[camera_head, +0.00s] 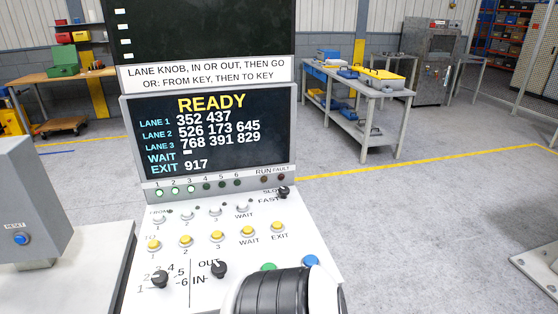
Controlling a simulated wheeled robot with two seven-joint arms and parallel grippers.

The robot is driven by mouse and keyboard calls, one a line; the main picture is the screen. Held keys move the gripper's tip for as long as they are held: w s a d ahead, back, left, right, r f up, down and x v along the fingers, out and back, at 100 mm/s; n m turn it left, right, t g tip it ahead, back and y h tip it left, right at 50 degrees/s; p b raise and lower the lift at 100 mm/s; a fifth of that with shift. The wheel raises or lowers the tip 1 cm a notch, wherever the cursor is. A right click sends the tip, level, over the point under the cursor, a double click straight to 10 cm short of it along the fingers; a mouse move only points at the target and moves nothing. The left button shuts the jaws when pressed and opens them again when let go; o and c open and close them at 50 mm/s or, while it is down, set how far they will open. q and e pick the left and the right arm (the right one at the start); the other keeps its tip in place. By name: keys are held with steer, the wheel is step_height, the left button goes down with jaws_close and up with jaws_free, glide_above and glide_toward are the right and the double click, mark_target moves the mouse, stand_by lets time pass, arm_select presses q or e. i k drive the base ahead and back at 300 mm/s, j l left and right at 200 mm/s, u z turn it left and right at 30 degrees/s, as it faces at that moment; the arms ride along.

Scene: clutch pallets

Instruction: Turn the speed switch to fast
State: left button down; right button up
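The speed switch (283,192) is a small black knob at the upper right of the sloping white control panel (200,262). The labels SLOW and FAST stand just left of it, SLOW above FAST. The knob is too small to tell which label it points at. A white and black ribbed part of my own arm covers the lower right of the panel, below and apart from the switch. No fingers of my left or right gripper show.
A dark screen (210,135) reading READY stands above the panel. The panel also bears a lane knob (159,279), an IN/OUT knob (218,269), yellow buttons, a partly hidden green button (268,267) and a blue button (310,261). A grey box (35,205) stands at left.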

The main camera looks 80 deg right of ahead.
mark_target(284, 191)
steer(key=z, duration=2.15)
